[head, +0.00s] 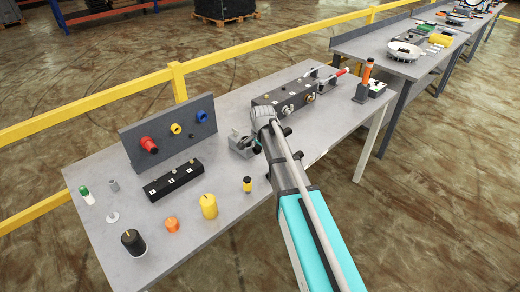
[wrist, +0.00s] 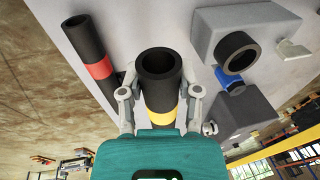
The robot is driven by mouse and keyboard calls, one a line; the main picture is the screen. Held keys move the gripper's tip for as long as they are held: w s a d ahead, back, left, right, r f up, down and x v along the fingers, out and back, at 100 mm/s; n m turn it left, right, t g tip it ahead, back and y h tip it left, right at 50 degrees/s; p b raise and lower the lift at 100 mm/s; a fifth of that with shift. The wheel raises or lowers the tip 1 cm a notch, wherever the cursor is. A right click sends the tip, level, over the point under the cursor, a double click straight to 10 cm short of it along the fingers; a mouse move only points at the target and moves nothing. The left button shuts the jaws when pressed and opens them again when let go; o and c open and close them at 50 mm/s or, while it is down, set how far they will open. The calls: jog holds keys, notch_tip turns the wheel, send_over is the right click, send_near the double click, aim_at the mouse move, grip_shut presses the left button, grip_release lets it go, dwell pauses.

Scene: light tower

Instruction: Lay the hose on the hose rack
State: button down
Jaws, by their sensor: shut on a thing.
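My gripper (wrist: 160,98) is shut on a short black hose with a yellow band (wrist: 160,72), its fingers on either side. The hose's open round end faces the wrist camera. In the head view my gripper (head: 270,122) is over the near table, in front of a long dark box; the arm hides the hose there. A black tube with a red band (wrist: 88,45) is left of the held hose in the wrist view. I cannot tell for certain which fixture is the hose rack.
A grey block with a black ring (wrist: 236,52) and a blue part is close right in the wrist view. The near table (head: 235,110) also carries the dark box with fittings (head: 265,99), an upright panel (head: 130,137), an orange cylinder (head: 367,72) and several small parts.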

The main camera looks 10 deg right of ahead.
aim_at(259, 167)
jog(key=shift+s+f+t, duration=0.1)
jog(key=shift+s+t, duration=0.1)
jog(key=shift+t, duration=0.2)
jog(key=shift+w+f+b, duration=0.1)
jog(key=shift+f+b, duration=0.1)
jog(key=shift+b, duration=0.25)
jog(key=shift+f+b, duration=3.8)
jog(key=shift+f, duration=0.1)
jog(key=shift+c, duration=0.8)
grip_release()
jog(key=shift+f, duration=0.15)
notch_tip(259, 167, up, 9)
jog(key=p, duration=0.8)
jog(key=shift+f, duration=0.15)
